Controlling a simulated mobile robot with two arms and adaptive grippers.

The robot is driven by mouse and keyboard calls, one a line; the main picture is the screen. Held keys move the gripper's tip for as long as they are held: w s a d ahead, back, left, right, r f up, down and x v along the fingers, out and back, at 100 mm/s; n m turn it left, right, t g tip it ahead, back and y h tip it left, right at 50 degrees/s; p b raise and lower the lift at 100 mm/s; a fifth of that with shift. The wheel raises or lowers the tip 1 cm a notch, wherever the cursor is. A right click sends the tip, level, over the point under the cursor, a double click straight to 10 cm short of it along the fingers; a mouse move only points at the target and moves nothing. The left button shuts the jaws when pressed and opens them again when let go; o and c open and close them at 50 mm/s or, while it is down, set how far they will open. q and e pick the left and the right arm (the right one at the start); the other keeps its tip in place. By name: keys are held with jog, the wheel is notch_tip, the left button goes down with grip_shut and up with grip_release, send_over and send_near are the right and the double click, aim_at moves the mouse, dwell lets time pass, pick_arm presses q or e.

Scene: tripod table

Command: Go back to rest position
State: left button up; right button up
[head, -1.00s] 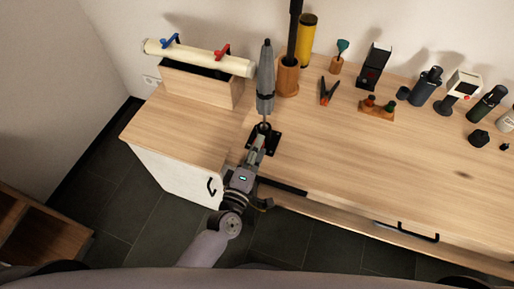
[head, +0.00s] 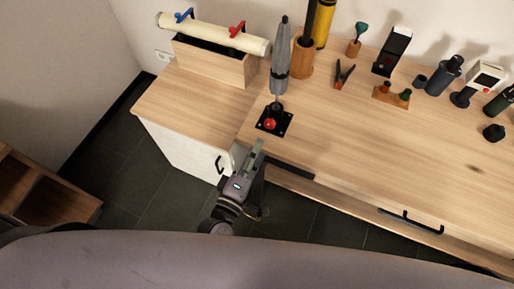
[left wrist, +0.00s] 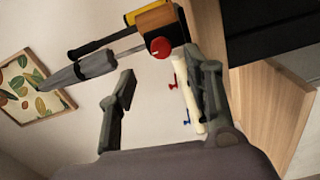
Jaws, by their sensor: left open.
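My left gripper (head: 249,157) is at the front edge of the wooden table (head: 340,150) in the head view. It is open and empty, with its two fingers apart in the left wrist view (left wrist: 163,95). Beyond it, a closed grey umbrella-like tool (head: 280,62) stands upright on the table in a black base plate (head: 274,120) with a red knob (head: 270,124). The gripper is apart from this base. The grey tool (left wrist: 65,82) and a red knob (left wrist: 160,47) also show in the left wrist view. My right gripper is in neither view.
A wooden box (head: 215,62) with a cream roll (head: 213,34) on top stands at the back left. A wooden cup (head: 302,60), a clamp (head: 343,74) and several dark tools stand along the back. The middle of the table is clear. A drawer handle (head: 410,221) juts from the front.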

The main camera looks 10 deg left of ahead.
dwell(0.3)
pick_arm(q)
jog(key=s+a+f+m+g+y, duration=0.1)
jog(key=s+a+f+m+g, duration=0.15)
jog(key=f, duration=0.65)
jog(key=s+a+f+m+g, duration=0.2)
jog(key=f+m, duration=0.1)
jog(key=f, duration=0.6)
jog(key=s+a+f+m+g+y, duration=0.1)
jog(key=s+a+f+m+g, duration=0.15)
jog(key=f, duration=0.65)
jog(key=s+a+f+m+g+y, duration=0.1)
jog(key=s+a+f+m+g, duration=0.2)
jog(key=s, duration=0.9)
jog(key=s+a+f+m+g+y, duration=0.2)
jog(key=s+a+f+m+g, duration=0.2)
jog(key=s+a+f, duration=0.5)
jog(key=s+f+g, duration=0.2)
jog(key=s+f, duration=0.1)
jog(key=f, duration=0.2)
jog(key=shift+s+f+y, duration=0.25)
jog(key=shift+s+y, duration=0.05)
